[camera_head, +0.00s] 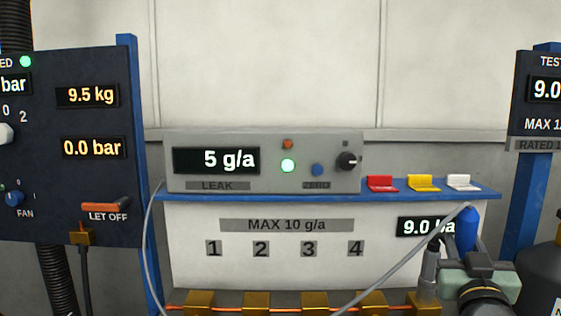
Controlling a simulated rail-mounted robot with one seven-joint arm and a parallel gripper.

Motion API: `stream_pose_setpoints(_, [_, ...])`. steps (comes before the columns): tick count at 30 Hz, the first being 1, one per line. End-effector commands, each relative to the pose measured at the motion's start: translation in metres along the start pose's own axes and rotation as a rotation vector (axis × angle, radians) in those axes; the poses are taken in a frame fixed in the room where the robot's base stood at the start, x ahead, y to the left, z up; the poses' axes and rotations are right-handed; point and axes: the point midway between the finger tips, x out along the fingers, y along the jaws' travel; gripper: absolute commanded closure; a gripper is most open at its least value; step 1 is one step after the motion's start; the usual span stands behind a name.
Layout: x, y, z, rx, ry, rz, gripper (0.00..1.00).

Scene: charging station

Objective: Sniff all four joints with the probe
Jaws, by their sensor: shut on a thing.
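The probe (467,232) has a blue handle, upright at the lower right, with a thin grey hose (395,271) leaving its top. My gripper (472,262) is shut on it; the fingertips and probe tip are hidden. Brass joints on a copper line show at the bottom edge, cut off below: joint 1 (199,303), joint 2 (257,303), joint 3 (315,303) and joint 4 (371,303), roughly under their number plates. The probe is right of joint 4. The leak detector (262,140) reads 5 g/a with its green lamp lit. The plate (287,225) says MAX 10 g/a.
Another brass block (424,302) with a grey, black-topped fitting (430,265) stands just left of my gripper. Red (382,184), yellow (420,183) and white (459,182) tags sit on the blue shelf (440,195). Dark panels flank the station; the hose crosses in front.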

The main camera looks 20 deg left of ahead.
Motion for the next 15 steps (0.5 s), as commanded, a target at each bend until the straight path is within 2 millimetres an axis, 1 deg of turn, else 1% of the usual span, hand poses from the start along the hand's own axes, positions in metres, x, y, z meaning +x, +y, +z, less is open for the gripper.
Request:
stream_pose_setpoints(1, [-0.001,0.004,-0.007,0.000,0.006,0.003,0.96])
stream_pose_setpoints(15, [-0.012,0.027,-0.045,0.000,0.005,0.002,0.96])
